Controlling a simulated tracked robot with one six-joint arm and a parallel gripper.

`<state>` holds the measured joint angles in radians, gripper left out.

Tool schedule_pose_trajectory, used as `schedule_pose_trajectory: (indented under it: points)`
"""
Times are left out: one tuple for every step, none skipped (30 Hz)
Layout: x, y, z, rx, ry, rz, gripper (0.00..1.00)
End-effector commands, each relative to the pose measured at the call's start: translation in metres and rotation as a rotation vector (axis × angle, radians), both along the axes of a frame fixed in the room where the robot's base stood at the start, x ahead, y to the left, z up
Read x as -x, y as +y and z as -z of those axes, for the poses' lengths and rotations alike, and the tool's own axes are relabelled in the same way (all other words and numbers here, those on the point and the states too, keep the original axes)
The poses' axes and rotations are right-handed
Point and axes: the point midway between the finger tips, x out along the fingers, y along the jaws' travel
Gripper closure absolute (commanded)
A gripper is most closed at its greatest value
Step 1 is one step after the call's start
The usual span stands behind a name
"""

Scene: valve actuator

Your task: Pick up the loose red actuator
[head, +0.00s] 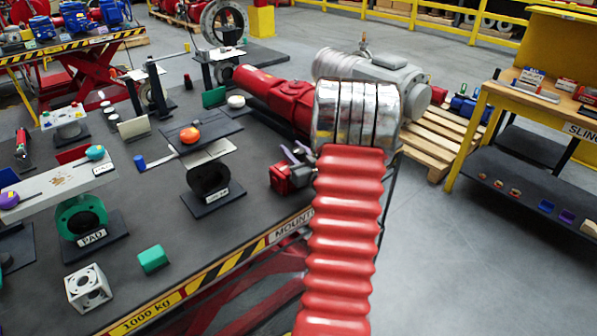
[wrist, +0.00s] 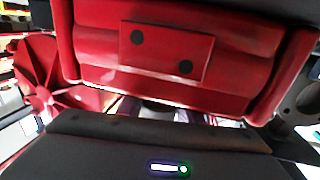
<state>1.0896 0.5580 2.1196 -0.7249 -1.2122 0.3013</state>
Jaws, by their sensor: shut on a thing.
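The red actuator (head: 277,97) is a long red cylinder with a boxy body. In the head view it lies at the far right part of the dark table, partly hidden behind my chrome wrist. In the wrist view a large red body (wrist: 165,55), with a plate bearing two dark dots, fills the top and is very close. My gripper (wrist: 160,115) is shut on it; its dark housing spans the bottom of that view. The fingertips and their contact are not clearly visible. In the head view my wrist and red arm hide the gripper.
A small red block (head: 284,178) with grey fittings sits at the table edge (head: 205,283). A yellow bench (head: 540,92) stands right. A red handwheel (wrist: 50,85) is close at left.

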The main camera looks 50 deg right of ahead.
Motion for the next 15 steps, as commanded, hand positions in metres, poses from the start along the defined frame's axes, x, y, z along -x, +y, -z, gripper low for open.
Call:
schedule_pose_trajectory:
  points:
    - [0.0000,0.0001,0.0000,0.000,0.000,0.000,0.78]
    - [-0.0001,0.0002,0.0000,0.000,0.000,0.000,0.80]
    - [-0.0001,0.0002,0.0000,0.000,0.000,0.000,0.82]
    - [-0.0001,0.0002,0.0000,0.000,0.000,0.000,0.85]
    - [-0.0001,0.0002,0.0000,0.000,0.000,0.000,0.87]
    - [-0.0001,0.0002,0.0000,0.000,0.000,0.000,0.90]
    - [-0.0001,0.0002,0.0000,0.000,0.000,0.000,0.92]
    - [-0.0001,0.0003,0.0000,0.000,0.000,-0.001,0.94]
    - [-0.0001,0.0003,0.0000,0.000,0.000,-0.001,0.97]
    - [-0.0001,0.0003,0.0000,0.000,0.000,-0.001,0.99]
    - [-0.0002,0.0002,0.0000,0.000,0.000,-0.001,1.00]
    - [-0.0003,0.0003,0.0000,0.000,0.000,-0.001,1.00]
    - [-0.0003,0.0003,0.0000,0.000,0.000,-0.001,1.00]
    - [-0.0003,0.0003,0.0000,0.000,0.000,-0.001,1.00]
    - [-0.0003,0.0003,0.0000,0.000,0.000,-0.001,1.00]
